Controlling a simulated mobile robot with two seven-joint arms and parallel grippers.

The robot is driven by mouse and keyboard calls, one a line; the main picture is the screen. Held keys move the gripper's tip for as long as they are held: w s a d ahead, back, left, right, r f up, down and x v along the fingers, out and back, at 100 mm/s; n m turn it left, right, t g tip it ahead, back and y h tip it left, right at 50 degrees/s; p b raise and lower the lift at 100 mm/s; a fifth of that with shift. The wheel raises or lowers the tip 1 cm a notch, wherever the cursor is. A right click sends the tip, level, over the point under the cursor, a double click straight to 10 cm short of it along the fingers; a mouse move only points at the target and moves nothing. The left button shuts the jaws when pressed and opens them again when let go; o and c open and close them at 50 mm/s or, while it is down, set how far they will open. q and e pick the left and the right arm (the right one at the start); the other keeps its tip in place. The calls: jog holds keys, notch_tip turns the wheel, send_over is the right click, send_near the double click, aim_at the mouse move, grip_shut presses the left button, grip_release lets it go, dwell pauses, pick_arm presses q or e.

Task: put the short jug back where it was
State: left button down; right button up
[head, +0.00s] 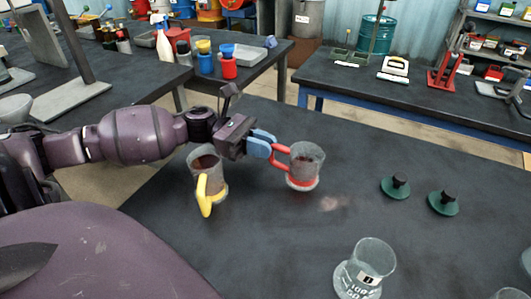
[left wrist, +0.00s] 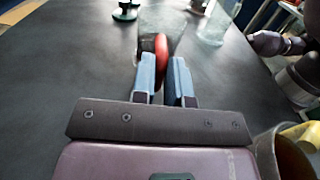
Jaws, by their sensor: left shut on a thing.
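A clear jug with a red handle and red base (head: 306,168) holds some dark contents. My left gripper (head: 272,148) is shut on its red handle, which shows between the blue fingers in the left wrist view (left wrist: 162,48). The jug is upright; I cannot tell if its base touches the table. A second, slightly taller-looking jug with a yellow handle (head: 207,168) stands just left of it, below my left wrist, also with dark contents. Its edge shows in the left wrist view (left wrist: 283,155). My right gripper is not in view.
Two dark green lids with black knobs (head: 396,187) (head: 443,203) lie on the dark table (head: 300,240) to the right. A clear labelled beaker (head: 365,268) stands at the front. Bare table lies between the red-handled jug, the lids and the beaker.

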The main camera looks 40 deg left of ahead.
pick_arm(q)
jog(key=shift+f, duration=1.1)
jog(key=shift+f, duration=0.1)
jog(key=c, duration=1.1)
grip_release()
jog(key=v, duration=1.2)
